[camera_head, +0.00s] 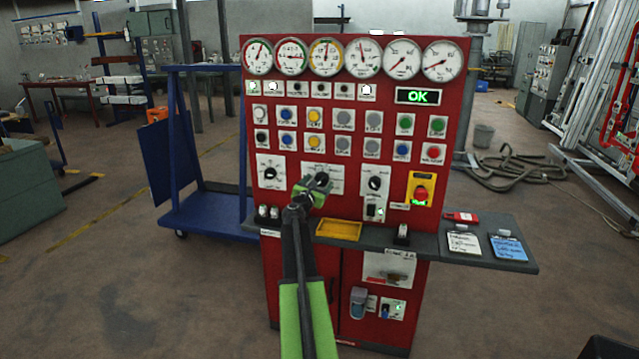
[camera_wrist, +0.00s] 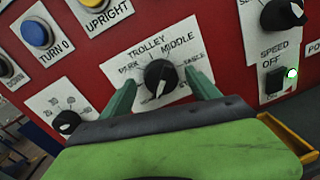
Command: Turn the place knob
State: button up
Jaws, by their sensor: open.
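A round black knob (camera_wrist: 160,77) sits on a white label plate (camera_wrist: 112,84) in the middle of the red panel. The plate reads "TROLLEY" and "MIDDLE"; its smaller side words are blurred. My gripper (camera_wrist: 161,80) is open, with one green finger to the left of this knob and one to the right. I cannot tell whether either finger touches it. In the head view my gripper (camera_head: 316,186) is in front of the panel and mostly covers this knob.
Other knobs sit to the left (camera_head: 270,172) and right (camera_head: 375,183). A red emergency button (camera_head: 421,195) is further right. A grey shelf (camera_head: 455,245) with a yellow tray (camera_head: 338,230) juts out below. Rows of buttons and gauges are above.

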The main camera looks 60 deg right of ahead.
jog(key=shift+w+d, duration=0.1)
jog(key=shift+d, duration=0.35)
jog(key=c, duration=1.3)
jog(key=shift+w, duration=0.15)
jog(key=shift+c, duration=0.3)
jog(key=shift+m, duration=0.3)
